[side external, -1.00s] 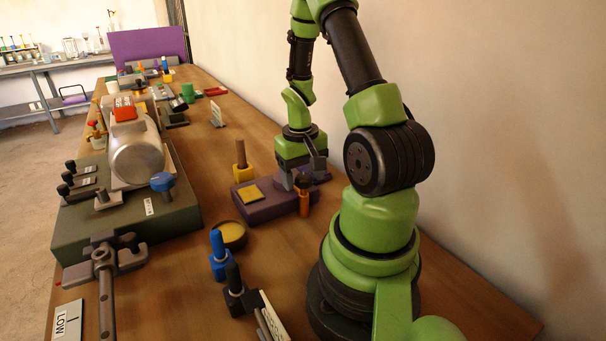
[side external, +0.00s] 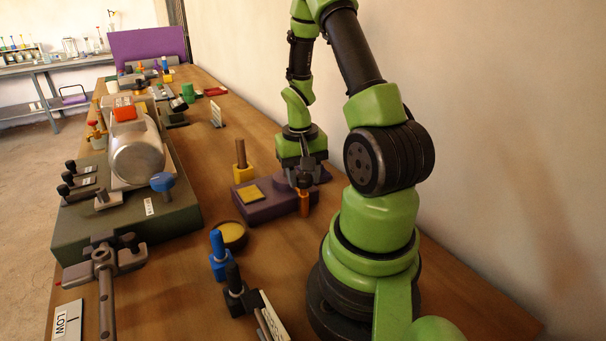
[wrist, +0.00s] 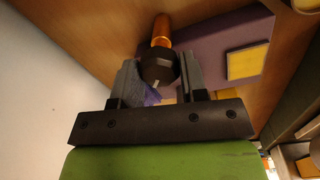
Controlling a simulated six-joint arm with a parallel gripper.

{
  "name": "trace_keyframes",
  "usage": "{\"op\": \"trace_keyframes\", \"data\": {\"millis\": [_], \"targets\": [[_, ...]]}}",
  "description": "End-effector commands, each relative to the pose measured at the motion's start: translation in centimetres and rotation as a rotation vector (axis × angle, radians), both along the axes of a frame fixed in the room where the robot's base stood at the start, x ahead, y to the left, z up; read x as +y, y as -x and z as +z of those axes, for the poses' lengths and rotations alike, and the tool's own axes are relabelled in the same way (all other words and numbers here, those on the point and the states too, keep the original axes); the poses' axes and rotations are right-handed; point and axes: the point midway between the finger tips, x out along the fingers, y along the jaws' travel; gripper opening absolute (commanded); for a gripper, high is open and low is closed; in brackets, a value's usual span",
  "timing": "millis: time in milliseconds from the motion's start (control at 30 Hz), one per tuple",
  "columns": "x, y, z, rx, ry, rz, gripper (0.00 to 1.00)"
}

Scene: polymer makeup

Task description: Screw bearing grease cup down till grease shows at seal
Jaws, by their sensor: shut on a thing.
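An orange cylinder (side external: 304,203) with a dark round cap stands upright at the near right end of a purple block (side external: 262,208). I take it for the grease cup; whether it is fixed to the block I cannot tell. My gripper (side external: 304,180) points down over it. In the wrist view my gripper (wrist: 160,78) has its two grey fingers on either side of the dark cap (wrist: 158,66), shut on it. The cap bears a pale mark, and the orange body (wrist: 161,30) shows beyond. I cannot make out any grease at a seal.
A yellow square (side external: 251,194) lies on the purple block. A yellow holder (side external: 243,174), a bowl of yellow stuff (side external: 231,235) and a blue-handled tool (side external: 218,253) stand nearby. A metal drum machine (side external: 137,157) on a green base fills the left.

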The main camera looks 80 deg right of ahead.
Motion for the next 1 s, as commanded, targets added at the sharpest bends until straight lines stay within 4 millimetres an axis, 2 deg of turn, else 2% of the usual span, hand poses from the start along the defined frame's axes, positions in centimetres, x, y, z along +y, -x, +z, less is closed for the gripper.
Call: {"op": "trace_keyframes", "data": {"millis": [500,1000], "targets": [[0.01,0.00,0.05,0.001,-0.002,-0.386,0.16],[0.04,0.02,0.05,0.002,-0.002,-0.519,0.16]]}}
